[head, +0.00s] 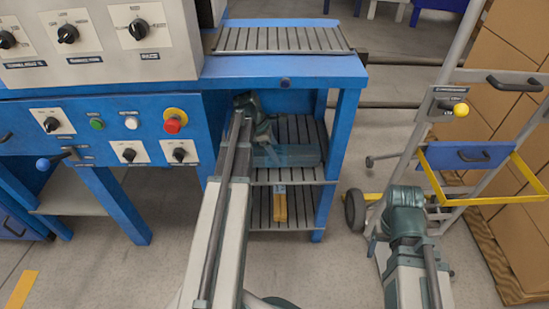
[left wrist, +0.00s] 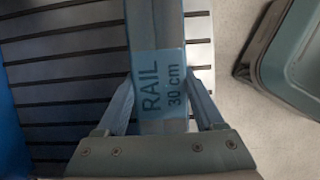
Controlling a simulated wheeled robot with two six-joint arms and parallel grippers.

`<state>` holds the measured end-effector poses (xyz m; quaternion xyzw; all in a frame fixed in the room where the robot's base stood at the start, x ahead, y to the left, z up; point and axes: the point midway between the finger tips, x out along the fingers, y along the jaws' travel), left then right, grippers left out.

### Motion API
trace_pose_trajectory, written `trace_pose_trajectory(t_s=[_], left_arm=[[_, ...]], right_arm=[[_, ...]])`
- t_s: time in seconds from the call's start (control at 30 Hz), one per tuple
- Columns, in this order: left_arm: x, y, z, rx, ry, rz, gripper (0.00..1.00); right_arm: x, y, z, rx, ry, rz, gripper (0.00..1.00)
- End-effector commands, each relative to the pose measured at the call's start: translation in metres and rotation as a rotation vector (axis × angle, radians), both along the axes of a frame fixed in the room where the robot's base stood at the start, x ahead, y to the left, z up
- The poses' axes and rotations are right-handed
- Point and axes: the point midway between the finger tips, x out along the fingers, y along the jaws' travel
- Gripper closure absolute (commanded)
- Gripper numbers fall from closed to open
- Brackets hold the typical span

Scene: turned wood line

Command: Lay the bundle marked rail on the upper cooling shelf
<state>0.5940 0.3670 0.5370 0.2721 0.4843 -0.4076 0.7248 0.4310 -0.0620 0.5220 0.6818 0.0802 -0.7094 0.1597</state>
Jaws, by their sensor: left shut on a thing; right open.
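The bundle marked rail is a pale-blue wrapped bar; its label, "RAIL 30 cm", reads clearly in the left wrist view (left wrist: 160,88). In the head view the bundle (head: 297,155) lies crosswise at the upper cooling shelf (head: 300,176), a slatted grey shelf in the blue frame. My left gripper (head: 266,141) reaches into that bay and is shut on the bundle, one finger on each side. Slats show directly beneath the bundle; I cannot tell whether it touches them. My right arm shows at the lower right, but its gripper is not visible.
A lower slatted shelf (head: 300,214) holds a yellow-orange bundle (head: 280,204). Blue frame posts (head: 340,150) bound the bay, with a slatted top (head: 280,39) above. A control panel (head: 115,130) stands left. A hand cart (head: 410,150) with cartons (head: 500,60) stands right.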

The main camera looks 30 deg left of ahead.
Motion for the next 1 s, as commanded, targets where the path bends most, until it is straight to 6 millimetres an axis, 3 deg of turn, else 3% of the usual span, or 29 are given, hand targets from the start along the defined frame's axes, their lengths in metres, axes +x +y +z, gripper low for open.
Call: trace_pose_trajectory(t_s=[0.07, 0.47, 0.5, 0.67, 1.0], left_arm=[[0.0007, -0.0018, -0.0126, -0.001, -0.001, 0.001, 1.00], [0.0010, -0.0020, -0.0143, -0.001, 0.000, 0.003, 1.00], [0.0009, -0.0019, -0.0147, 0.000, 0.000, 0.003, 0.28], [0.0009, -0.0019, -0.0135, 0.000, 0.000, 0.003, 0.00], [0.0009, -0.0018, -0.0111, 0.000, 0.000, 0.003, 0.00]], right_arm=[[0.0001, 0.0003, -0.0127, 0.001, 0.000, 0.002, 0.29], [0.0000, 0.0004, -0.0145, 0.002, 0.000, 0.003, 0.29], [0.0000, 0.0005, -0.0148, 0.002, 0.000, 0.003, 0.29], [0.0001, 0.0004, -0.0135, 0.002, 0.000, 0.003, 0.29], [0.0000, 0.0004, -0.0110, 0.002, 0.000, 0.002, 0.29]])
